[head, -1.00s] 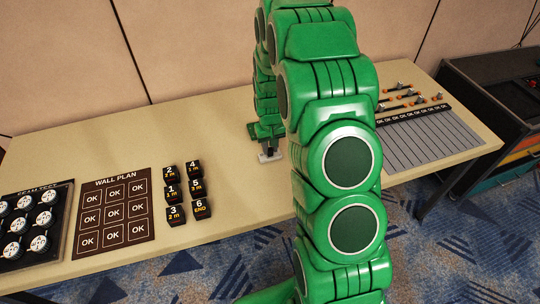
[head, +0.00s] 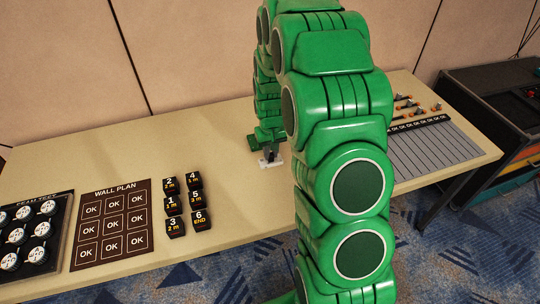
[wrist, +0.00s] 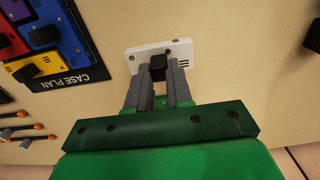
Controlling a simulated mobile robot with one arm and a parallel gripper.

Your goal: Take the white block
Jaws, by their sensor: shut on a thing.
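The white block (wrist: 180,49) is a flat white piece with a black upright part (wrist: 157,66) on it, near the top middle of the wrist view. My gripper (wrist: 158,80) is shut on this black part, with a grey finger on either side. In the head view my gripper (head: 268,155) is low at the table, and a small bit of the white block (head: 271,164) shows under it. I cannot tell whether the block touches the table. My arm hides part of the table.
The table (head: 235,185) holds a wall plan board (head: 110,222), several black numbered blocks (head: 171,205) and a tray of round pieces (head: 28,235) at left. A grey striped panel (head: 437,150) lies at right. A coloured case plan board (wrist: 60,45) is near the gripper.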

